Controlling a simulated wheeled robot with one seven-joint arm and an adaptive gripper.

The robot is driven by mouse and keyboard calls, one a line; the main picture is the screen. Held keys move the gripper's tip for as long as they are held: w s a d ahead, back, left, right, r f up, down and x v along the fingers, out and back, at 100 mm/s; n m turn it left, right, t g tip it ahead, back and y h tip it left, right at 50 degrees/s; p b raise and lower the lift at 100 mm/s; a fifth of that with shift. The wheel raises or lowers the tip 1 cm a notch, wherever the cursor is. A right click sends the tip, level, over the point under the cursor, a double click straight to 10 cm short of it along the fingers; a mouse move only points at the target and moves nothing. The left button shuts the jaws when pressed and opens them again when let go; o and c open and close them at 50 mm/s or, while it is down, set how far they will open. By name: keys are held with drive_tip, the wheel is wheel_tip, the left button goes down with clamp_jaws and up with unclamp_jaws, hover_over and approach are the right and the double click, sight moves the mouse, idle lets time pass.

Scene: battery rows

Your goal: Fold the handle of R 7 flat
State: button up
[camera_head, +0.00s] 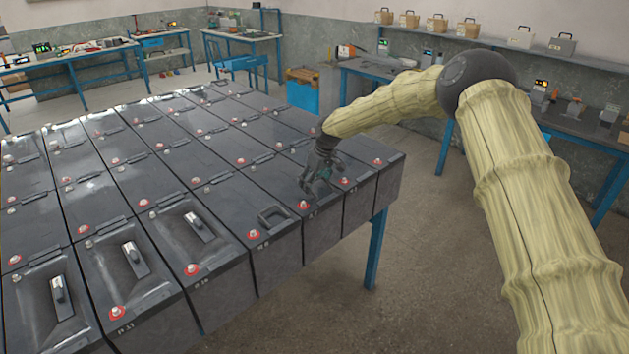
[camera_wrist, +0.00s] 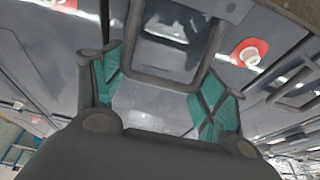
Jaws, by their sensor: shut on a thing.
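My gripper (camera_head: 318,184) is low over a dark battery (camera_head: 322,226) at the near edge of the table, in the right part of the rows. In the wrist view, the battery's dark loop handle (camera_wrist: 158,81) lies between my two teal-padded fingers, and the gripper is shut on it. The handle looks raised from the lid, but its exact angle is unclear. In the head view, the gripper hides this handle. The battery's label is too small to read for certain. A red terminal (camera_head: 304,205) sits at its near end.
Neighbouring batteries stand tightly side by side. The one to the left has a dark handle (camera_head: 272,216) lying low on its lid. Others further left have handles with pale grips (camera_head: 133,252). A workbench (camera_head: 385,67) stands behind my arm. Open floor (camera_head: 420,260) lies right of the table.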

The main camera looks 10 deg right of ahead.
drive_tip(key=o, duration=1)
drive_tip(key=shift+o, duration=0.2)
drive_tip(key=v, duration=1.2)
drive_tip(key=shift+w, duration=0.1)
